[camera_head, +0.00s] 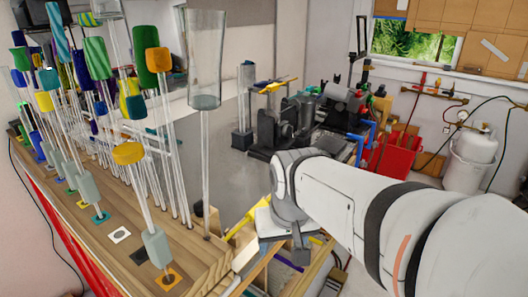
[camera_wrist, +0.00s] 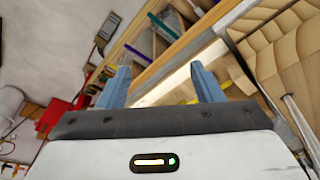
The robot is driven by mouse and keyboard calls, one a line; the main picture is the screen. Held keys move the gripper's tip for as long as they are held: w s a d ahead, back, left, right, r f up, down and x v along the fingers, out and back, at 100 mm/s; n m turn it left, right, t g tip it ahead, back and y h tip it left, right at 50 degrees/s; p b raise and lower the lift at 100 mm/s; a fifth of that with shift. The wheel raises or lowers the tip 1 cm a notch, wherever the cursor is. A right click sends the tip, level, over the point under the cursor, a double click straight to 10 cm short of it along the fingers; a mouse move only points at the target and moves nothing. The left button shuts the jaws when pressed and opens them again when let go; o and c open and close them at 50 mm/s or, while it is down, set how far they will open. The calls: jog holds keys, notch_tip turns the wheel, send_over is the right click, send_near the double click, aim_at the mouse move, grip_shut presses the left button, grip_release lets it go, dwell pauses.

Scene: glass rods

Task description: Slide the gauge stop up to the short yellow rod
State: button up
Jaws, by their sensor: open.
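My gripper (camera_wrist: 162,84) is open, its two blue fingers wide apart with nothing between them. In the head view my arm reaches in from the right, and the gripper end hangs over a wooden rack of coloured rods. A yellow rod also shows in the head view (camera_head: 321,241), partly hidden by my gripper. I cannot tell whether it is the short one. I cannot make out the gauge stop for certain.
A wooden bench (camera_head: 90,222) at left carries many upright glass rods with coloured ends. A tall clear glass vessel (camera_head: 206,70) stands on a rod near its right edge, close to my arm. Dark machinery (camera_head: 298,122) and a red case (camera_head: 395,150) stand behind.

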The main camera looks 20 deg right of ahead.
jog(key=shift+o, duration=1.2)
jog(key=w+d+r+m+p, duration=0.1)
jog(key=w+r, duration=0.3)
jog(key=w, duration=0.4)
jog(key=shift+d+r+m+g+p, duration=0.15)
jog(key=shift+d+m+g+p, duration=0.2)
jog(key=shift+d, duration=0.35)
jog(key=w+d+m+p, duration=0.1)
jog(key=w+d+m, duration=0.1)
jog(key=w+d, duration=0.3)
jog(key=w+d+m+g+p, duration=0.1)
jog(key=w+d, duration=0.4)
jog(key=w, duration=0.5)
jog(key=w+d+m+g+p, duration=0.1)
jog(key=w+d+m+p, duration=0.2)
jog(key=w, duration=0.5)
jog(key=shift+w+d+f+m, duration=0.2)
jog(key=shift+d+m, duration=0.15)
jog(key=shift+d, duration=0.2)
jog(key=shift+w+d+f+m, duration=0.1)
jog(key=shift+d+f+m, duration=0.15)
jog(key=shift+d, duration=0.3)
jog(key=shift+w+d+f, duration=0.2)
jog(key=shift+d+f+m, duration=0.1)
jog(key=shift+f+m, duration=0.15)
jog(key=shift+f, duration=0.05)
jog(key=shift+f+p, duration=1)
jog(key=shift+f, duration=2.55)
